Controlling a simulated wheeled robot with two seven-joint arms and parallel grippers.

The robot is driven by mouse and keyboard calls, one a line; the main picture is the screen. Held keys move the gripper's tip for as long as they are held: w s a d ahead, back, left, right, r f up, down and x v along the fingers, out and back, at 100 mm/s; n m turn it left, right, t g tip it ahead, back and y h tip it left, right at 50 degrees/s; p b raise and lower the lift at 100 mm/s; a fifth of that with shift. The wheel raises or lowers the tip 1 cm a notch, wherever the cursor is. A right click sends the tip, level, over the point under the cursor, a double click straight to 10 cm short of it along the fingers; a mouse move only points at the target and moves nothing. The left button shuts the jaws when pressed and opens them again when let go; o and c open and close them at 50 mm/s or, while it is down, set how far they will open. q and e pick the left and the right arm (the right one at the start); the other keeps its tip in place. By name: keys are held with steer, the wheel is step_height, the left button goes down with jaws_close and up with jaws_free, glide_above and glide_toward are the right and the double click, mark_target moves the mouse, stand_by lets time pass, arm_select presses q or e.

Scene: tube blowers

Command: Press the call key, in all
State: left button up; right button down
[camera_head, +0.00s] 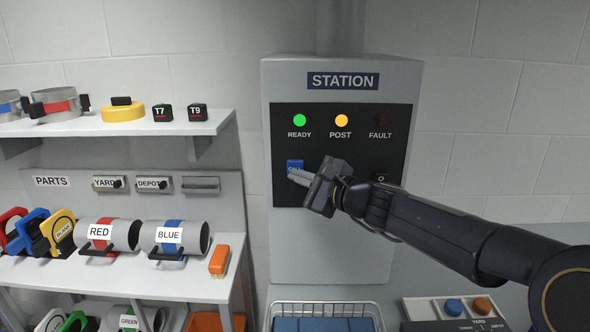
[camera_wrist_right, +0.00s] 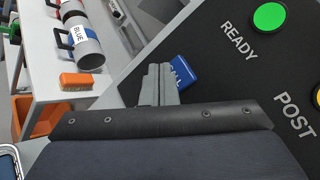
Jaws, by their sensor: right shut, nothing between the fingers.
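The blue CALL key (camera_head: 294,166) sits on the black panel of the grey station, below the READY lamp. It also shows in the right wrist view (camera_wrist_right: 183,72), partly hidden behind my fingers. My right gripper (camera_head: 292,176) is shut and empty, its fingertips at the lower part of the key. I cannot tell whether the tips touch the key. The READY lamp (camera_head: 299,120) is lit green and the POST lamp (camera_head: 341,121) is lit amber. The FAULT lamp (camera_head: 382,121) is dark red and looks unlit. My left gripper is out of view.
A wire basket (camera_head: 325,307) is below the station. A console with buttons (camera_head: 453,307) stands at lower right.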

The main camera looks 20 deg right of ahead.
steer(key=shift+w, duration=0.1)
steer(key=shift+w+d, duration=0.2)
steer(key=shift+w, duration=0.1)
